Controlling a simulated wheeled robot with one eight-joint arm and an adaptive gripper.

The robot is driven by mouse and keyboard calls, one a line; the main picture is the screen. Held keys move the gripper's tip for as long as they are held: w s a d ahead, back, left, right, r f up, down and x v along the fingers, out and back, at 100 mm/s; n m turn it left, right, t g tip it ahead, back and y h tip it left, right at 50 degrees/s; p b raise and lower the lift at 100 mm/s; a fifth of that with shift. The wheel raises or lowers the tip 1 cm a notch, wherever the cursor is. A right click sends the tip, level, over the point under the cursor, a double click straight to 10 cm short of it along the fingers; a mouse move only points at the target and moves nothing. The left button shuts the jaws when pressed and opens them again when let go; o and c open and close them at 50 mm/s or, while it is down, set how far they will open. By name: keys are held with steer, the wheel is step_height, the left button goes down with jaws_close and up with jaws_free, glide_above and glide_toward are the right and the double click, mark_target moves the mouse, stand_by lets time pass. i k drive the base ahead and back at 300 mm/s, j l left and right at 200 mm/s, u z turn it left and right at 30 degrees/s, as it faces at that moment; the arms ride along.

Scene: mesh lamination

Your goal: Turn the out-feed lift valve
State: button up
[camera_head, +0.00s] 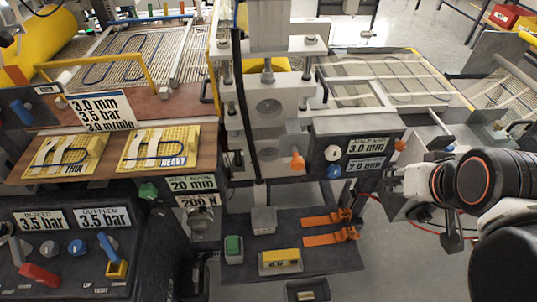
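The out-feed side of the control panel (150,240) at the lower left carries a label reading "OUTFEED 3.5 bar" (103,217). Below it are a blue knob (77,247) and a blue lever (109,249) rising at a slant from a yellow base (117,269). A red lever (40,275) lies lower left, on the in-feed side. My gripper (392,184) is at the right, far from this panel. Its fingers are too small to judge.
A central press column (268,110) stands between my gripper and the panel. A dark shelf (335,262) below holds orange clamps (328,228) and a yellow block (280,260). A board (190,180) with two yellow mesh samples lies above the panel.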

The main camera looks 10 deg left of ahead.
mark_target(109, 243)
steer(key=u, duration=2.4)
steer(key=i+u, duration=0.25)
steer(key=u, duration=0.25)
steer(key=i+u, duration=0.25)
steer(key=u, duration=0.2)
steer(key=k+l, duration=0.1)
steer(key=i, duration=0.15)
